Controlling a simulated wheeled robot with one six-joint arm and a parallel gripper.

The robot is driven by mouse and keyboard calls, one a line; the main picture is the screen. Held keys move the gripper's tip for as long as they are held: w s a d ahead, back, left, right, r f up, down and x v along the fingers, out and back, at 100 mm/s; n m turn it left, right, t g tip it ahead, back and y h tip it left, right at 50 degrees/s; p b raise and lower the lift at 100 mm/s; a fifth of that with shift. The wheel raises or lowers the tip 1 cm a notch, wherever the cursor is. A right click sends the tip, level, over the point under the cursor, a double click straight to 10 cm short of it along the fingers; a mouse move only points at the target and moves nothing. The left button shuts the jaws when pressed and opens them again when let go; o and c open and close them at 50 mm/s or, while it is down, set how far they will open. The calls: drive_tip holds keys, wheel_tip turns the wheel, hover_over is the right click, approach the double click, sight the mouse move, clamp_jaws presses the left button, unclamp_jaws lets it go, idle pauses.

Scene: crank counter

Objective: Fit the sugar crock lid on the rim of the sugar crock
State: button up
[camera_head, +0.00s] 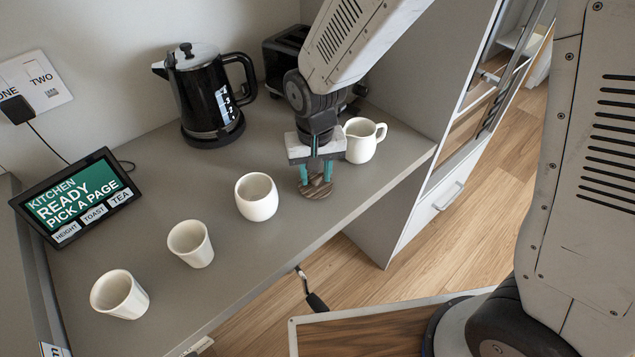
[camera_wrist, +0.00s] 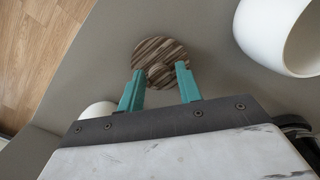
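The sugar crock lid (camera_head: 318,188) is a round, striped brown wooden disc with a small knob, low over or on the grey counter. It also shows in the wrist view (camera_wrist: 160,48). My gripper (camera_head: 316,180) points down above it, with its teal fingers on either side of the knob. In the wrist view my gripper (camera_wrist: 160,70) shows small gaps between fingers and knob, so it looks open. The sugar crock (camera_head: 257,198) appears to be the rounded white pot left of my gripper, upright and uncovered; its wall fills the wrist view's upper right (camera_wrist: 272,45).
A white jug (camera_head: 362,141) stands close behind and right of my gripper. Two white cups (camera_head: 190,245) (camera_head: 119,296) stand front left. A black kettle (camera_head: 205,95), a toaster (camera_head: 285,55) and a screen (camera_head: 80,197) are at the back. The counter's front edge is near the lid.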

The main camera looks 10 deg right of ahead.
sight(316, 176)
drive_tip(key=c, duration=0.6)
drive_tip(key=shift+r, duration=2.5)
